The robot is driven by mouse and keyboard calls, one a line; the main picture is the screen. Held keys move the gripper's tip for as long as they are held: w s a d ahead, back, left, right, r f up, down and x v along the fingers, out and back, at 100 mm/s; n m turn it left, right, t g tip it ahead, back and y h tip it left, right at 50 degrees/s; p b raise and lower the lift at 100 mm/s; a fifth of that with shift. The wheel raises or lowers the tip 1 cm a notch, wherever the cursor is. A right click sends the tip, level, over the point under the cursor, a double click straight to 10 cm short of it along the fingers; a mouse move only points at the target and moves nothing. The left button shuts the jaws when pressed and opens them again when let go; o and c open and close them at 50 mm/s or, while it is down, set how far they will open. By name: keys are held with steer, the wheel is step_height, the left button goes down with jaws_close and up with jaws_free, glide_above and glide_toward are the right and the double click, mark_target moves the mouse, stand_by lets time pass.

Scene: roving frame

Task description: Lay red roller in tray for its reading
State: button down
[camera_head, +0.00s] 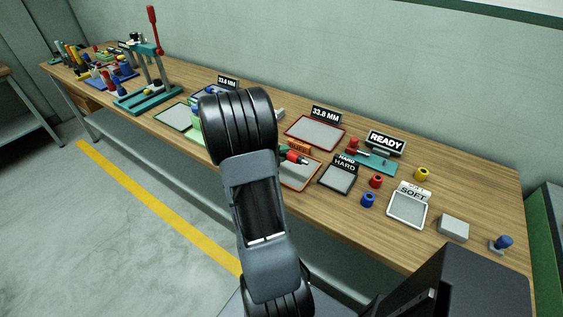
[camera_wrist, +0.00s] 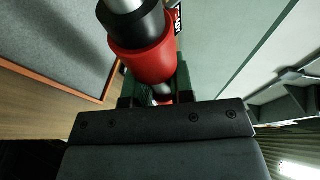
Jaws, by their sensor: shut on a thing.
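My gripper (camera_wrist: 155,92) is shut on the red roller (camera_wrist: 140,50), which has a black collar and a silver shaft in the wrist view. In the head view the red roller (camera_head: 297,158) shows beyond my arm, over an orange-rimmed grey tray (camera_head: 303,180). I cannot tell whether the roller touches that tray. My arm hides part of the tray and most of the gripper. A red-rimmed grey tray (camera_head: 315,133) with a 33.8 MM sign (camera_head: 326,115) lies behind it, empty. The wrist view shows a grey tray surface with an orange rim (camera_wrist: 75,78) at the left.
A black HARD tray (camera_head: 338,179) and a white SOFT tray (camera_head: 407,209) lie to the right. A red spool (camera_head: 376,181), a blue spool (camera_head: 368,200) and a yellow spool (camera_head: 422,173) stand nearby. A teal press (camera_head: 148,98) stands at the left.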

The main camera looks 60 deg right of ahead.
steer(key=f, duration=0.1)
steer(key=w+d+f, duration=0.2)
steer(key=shift+d+f, duration=0.25)
steer(key=shift+f, duration=0.1)
steer(key=f, duration=0.2)
steer(key=shift+w+d+f, duration=0.15)
steer(key=shift+d+f, duration=0.05)
steer(key=shift+f, duration=0.6)
steer(key=shift+f, duration=0.15)
